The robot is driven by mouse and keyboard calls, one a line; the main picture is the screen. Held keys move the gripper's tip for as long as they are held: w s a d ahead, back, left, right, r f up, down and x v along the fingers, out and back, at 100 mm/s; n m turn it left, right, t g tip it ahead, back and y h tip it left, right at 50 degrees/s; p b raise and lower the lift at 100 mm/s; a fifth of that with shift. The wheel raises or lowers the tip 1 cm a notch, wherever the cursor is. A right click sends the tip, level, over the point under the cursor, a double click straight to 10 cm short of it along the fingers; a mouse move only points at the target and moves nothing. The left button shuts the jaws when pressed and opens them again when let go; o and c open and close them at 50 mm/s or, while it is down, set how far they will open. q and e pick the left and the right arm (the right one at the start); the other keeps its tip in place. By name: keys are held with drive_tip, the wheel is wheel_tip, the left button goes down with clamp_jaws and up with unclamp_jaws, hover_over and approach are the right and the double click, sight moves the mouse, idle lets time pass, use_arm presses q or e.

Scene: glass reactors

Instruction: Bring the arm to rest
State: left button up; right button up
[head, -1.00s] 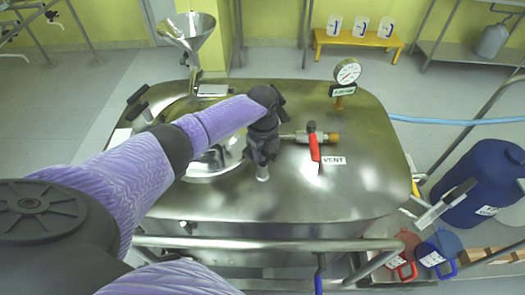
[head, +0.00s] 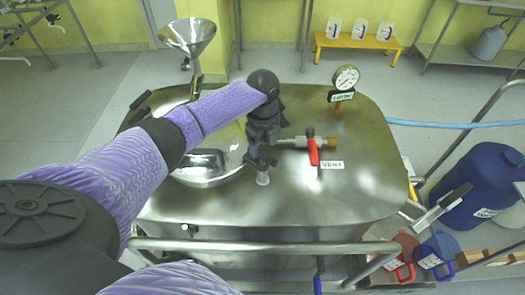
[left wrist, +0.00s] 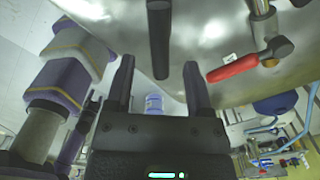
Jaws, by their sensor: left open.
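My left arm (head: 215,108) comes in from the left, in purple sleeving with black joints, and reaches over the steel reactor lid (head: 350,205). Its gripper (head: 262,163) points down over the lid, left of the red-handled vent valve (head: 314,152). In the left wrist view the two black fingers (left wrist: 160,66) stand apart with nothing between them. The red valve handle (left wrist: 232,68) shows to the right of the fingers, apart from them. A dark vertical rod (left wrist: 159,38) lies beyond the fingers. My right gripper is not in view.
A pressure gauge (head: 346,78) stands at the lid's back right and a steel funnel (head: 188,36) at its back left. A steel rail (head: 265,244) runs along the front. A blue drum (head: 487,187), red jug (head: 398,258) and blue jug (head: 438,253) stand at the right.

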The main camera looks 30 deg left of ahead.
use_arm(q)
wheel_tip(320, 180, up, 4)
drive_tip(key=shift+r+p, duration=0.2)
drive_tip(key=shift+p, duration=0.1)
